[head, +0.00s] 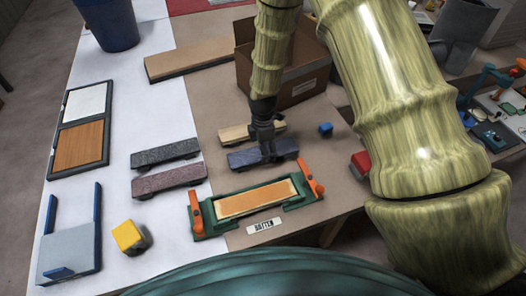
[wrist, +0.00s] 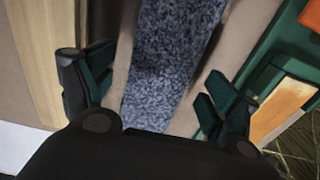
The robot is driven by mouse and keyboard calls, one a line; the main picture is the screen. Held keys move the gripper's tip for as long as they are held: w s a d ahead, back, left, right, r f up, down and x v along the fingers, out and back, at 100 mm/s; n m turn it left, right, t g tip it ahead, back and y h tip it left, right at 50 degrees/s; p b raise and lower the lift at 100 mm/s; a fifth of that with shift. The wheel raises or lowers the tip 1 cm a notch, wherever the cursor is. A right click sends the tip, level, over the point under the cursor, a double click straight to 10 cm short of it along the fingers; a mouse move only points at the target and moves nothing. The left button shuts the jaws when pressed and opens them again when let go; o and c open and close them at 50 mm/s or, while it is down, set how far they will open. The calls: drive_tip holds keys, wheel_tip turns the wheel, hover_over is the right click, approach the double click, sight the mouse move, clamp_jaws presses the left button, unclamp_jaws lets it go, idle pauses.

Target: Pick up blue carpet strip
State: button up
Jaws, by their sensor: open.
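The blue carpet strip (head: 248,157) lies flat on the brown part of the table in the head view, between a pale wooden strip and the green clamp fixture. In the wrist view the speckled blue-grey strip (wrist: 172,60) runs lengthwise between my fingers. My gripper (head: 268,152) is over the strip's right half, pointing down. Its two fingers (wrist: 155,98) are apart, one on each side of the strip, with a gap to it on both sides. Whether the fingertips reach the table is not clear.
The pale wooden strip (head: 236,133) lies just behind, and the green fixture (head: 210,222) with orange clamps just in front. A blue cube (head: 326,129) and a cardboard box (head: 300,88) are close. Dark grey (head: 165,153) and mauve (head: 169,180) carpet strips lie left.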

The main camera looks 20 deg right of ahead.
drive_tip(key=c, duration=1.1)
